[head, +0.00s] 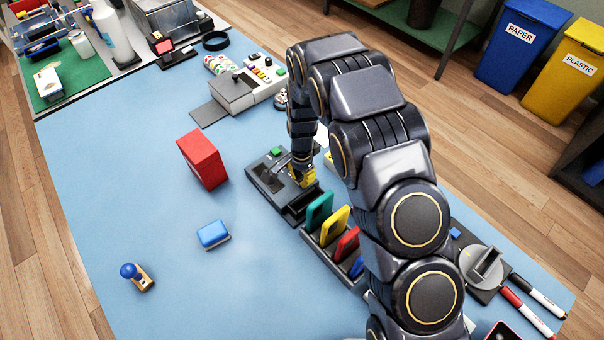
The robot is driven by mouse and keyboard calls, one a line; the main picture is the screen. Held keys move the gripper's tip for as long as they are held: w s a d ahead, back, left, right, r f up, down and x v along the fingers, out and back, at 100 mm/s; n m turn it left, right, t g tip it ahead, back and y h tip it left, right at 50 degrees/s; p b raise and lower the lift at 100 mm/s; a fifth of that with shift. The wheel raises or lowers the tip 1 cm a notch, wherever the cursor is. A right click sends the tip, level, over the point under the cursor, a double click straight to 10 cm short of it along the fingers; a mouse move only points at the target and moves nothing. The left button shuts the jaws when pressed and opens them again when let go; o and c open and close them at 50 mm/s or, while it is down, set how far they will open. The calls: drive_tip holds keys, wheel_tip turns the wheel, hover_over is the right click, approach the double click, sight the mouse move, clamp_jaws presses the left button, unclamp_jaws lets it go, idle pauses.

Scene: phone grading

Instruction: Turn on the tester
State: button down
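A low dark grey device (262,177) with a green block or button (276,152) on its far side lies on the blue mat. It may be the tester, but I cannot read any label on it. My gripper (302,175) points down at the device's right part, beside a small yellow piece (309,179). My arm hides part of this area. The fingers are too small and covered to show whether they are open, shut or touching the yellow piece. A light grey machine (262,82) with several coloured buttons and a flat dark plate stands farther back.
A rack (322,250) with teal, yellow and red slabs stands just in front of the device. A red box (203,159), a blue block (213,235) and a blue-knobbed stamp (137,276) lie to the left. The mat (120,185) is clear at left.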

drive_tip(key=shift+s+f+t+h, duration=0.2)
drive_tip(key=shift+f+t+h, duration=0.05)
drive_tip(key=shift+t+h, duration=0.15)
drive_tip(key=shift+s+f, duration=0.1)
drive_tip(key=shift+d, duration=0.1)
drive_tip(key=shift+w+d+r, duration=0.2)
drive_tip(key=shift+w+d, duration=0.35)
drive_tip(key=shift+w, duration=0.1)
drive_tip(key=shift+r, duration=0.15)
wheel_tip(320, 180, up, 15)
drive_tip(key=m+g+y, duration=0.2)
drive_tip(key=m, duration=1.6)
drive_tip(key=f, duration=0.4)
drive_tip(key=s+a+f, duration=0.1)
drive_tip(key=f, duration=0.4)
drive_tip(key=a+f, duration=0.1)
drive_tip(key=f, duration=0.4)
drive_tip(key=shift+s+f, duration=0.1)
drive_tip(key=shift+s, duration=0.05)
